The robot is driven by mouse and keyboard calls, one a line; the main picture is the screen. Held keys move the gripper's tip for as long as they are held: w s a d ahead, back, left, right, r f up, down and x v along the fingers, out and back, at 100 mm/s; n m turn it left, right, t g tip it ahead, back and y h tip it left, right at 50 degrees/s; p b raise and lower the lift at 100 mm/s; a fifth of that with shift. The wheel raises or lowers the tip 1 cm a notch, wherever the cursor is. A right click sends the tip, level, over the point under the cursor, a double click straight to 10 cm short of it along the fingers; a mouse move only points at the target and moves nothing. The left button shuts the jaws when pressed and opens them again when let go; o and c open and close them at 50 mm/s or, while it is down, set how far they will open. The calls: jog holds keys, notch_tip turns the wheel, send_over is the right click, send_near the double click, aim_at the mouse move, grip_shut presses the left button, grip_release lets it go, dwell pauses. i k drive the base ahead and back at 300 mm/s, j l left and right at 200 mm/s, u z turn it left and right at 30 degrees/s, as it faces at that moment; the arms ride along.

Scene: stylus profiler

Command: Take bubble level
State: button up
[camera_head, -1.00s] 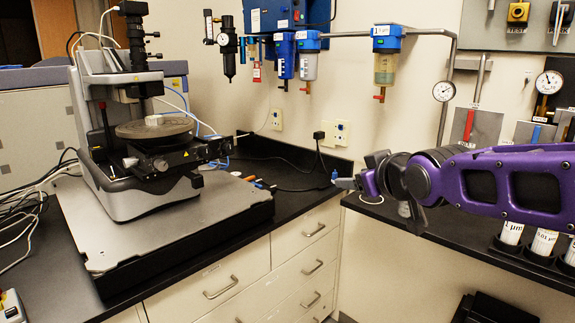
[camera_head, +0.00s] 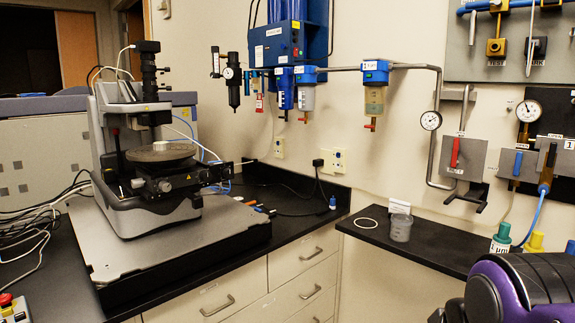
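No bubble level can be made out for certain. A small pale object (camera_head: 160,146) sits on the round stage (camera_head: 172,155) of the stylus profiler (camera_head: 148,205). It is too small to tell what it is. My purple and black arm shows at the bottom right corner, well away from the profiler. Its gripper end is not in view, so its fingers cannot be seen.
The profiler stands on a grey slab (camera_head: 110,262) on the black left counter. Several small tools (camera_head: 252,206) lie behind the slab's right edge. The right counter holds a white ring (camera_head: 366,223), a grey cup (camera_head: 400,228) and capped bottles (camera_head: 502,238). Filters and gauges hang on the wall.

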aim_at(163, 146)
jog(key=u, duration=0.35)
jog(key=k+j+u, duration=0.1)
jog(key=u, duration=0.3)
jog(key=j+u, duration=0.15)
jog(key=u, duration=0.2)
